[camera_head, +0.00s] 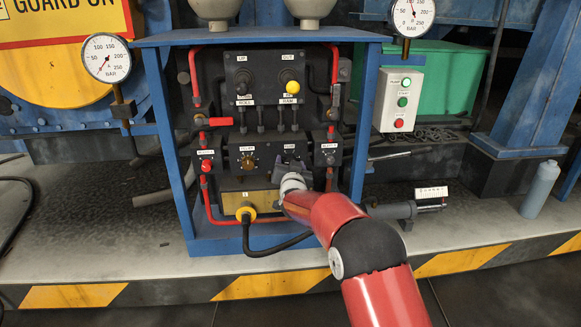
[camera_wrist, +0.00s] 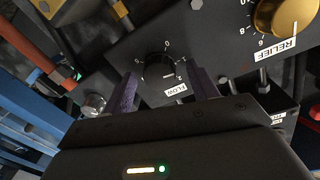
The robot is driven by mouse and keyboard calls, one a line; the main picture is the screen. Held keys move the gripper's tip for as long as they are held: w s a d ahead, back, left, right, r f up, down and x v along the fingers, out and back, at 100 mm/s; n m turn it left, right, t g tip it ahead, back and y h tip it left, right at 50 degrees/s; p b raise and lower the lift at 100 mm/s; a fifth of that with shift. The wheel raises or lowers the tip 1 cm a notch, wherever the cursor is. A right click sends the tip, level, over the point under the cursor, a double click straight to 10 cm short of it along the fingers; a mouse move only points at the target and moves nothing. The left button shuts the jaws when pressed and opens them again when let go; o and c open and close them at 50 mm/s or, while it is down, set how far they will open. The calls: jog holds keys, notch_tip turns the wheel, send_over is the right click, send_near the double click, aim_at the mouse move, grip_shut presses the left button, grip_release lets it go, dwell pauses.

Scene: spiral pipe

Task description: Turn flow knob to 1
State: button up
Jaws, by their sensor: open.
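The black flow knob (camera_wrist: 156,66) sits on the dark panel in the wrist view, with small numbers around it and a white FLOW label (camera_wrist: 175,89) beside it. Its pointer setting is too small to read surely. My gripper (camera_wrist: 164,74) is open, with one dark purple finger on each side of the knob. I cannot tell whether the fingers touch it. In the head view my gripper (camera_head: 287,166) is at the lower right of the panel, under the FLOW label (camera_head: 290,147), and hides most of the knob.
The brass relief knob (camera_head: 248,161) is left of my gripper; it also shows in the wrist view (camera_wrist: 287,14). Red pipes (camera_head: 207,200) and the blue cabinet frame (camera_head: 168,140) surround the panel. A yellow plug (camera_head: 245,212) with a black cable is below.

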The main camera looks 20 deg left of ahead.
jog(key=v, duration=0.7)
jog(key=shift+s, duration=0.35)
jog(key=shift+d, duration=0.15)
jog(key=s+d+r+g+h+p, duration=0.1)
jog(key=s+d+r, duration=0.2)
jog(key=d+r, duration=0.35)
jog(key=s+d+r+g+h+p, duration=0.1)
jog(key=s+d+r+g, duration=0.2)
jog(key=d, duration=0.6)
jog(key=s+d+r+h+p, duration=0.1)
jog(key=s+d+r+p, duration=0.1)
jog(key=s+d+r, duration=0.35)
jog(key=s+d+f+g+h+p, duration=0.2)
jog(key=s+d+g, duration=0.1)
jog(key=s+d, duration=0.8)
jog(key=s+d+f+m+g+h+p, duration=0.1)
jog(key=s+d+f+g+h, duration=0.1)
jog(key=s+d, duration=0.9)
jog(key=s+g, duration=0.1)
jog(key=s, duration=0.6)
jog(key=shift+f+g+p, duration=0.2)
jog(key=shift+g+p, duration=0.1)
jog(key=shift+p, duration=0.05)
